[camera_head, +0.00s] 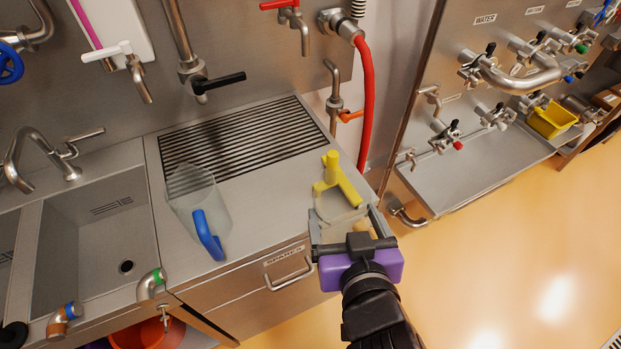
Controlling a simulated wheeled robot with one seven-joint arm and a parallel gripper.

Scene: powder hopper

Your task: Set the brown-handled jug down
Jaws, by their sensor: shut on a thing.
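My gripper (348,224) is over the front right corner of the steel counter, its fingers apart around something. A small tan-brown piece (364,226) shows between the fingers, with a pale, see-through shape beside it; this fits the brown-handled jug, but most of it is hidden by my gripper. I cannot tell whether it touches the counter. A clear jug with a blue handle (209,236) stands on the counter to the left. A yellow handle-like piece (341,182), seemingly on another clear vessel, is just beyond my fingers.
A slotted drain grate (240,140) lies at the back of the counter (265,215), which has free room between the blue-handled jug and my gripper. A sink (95,235) is at left. A red hose (366,100) hangs behind. A steel shelf with a yellow tub (552,121) is at right.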

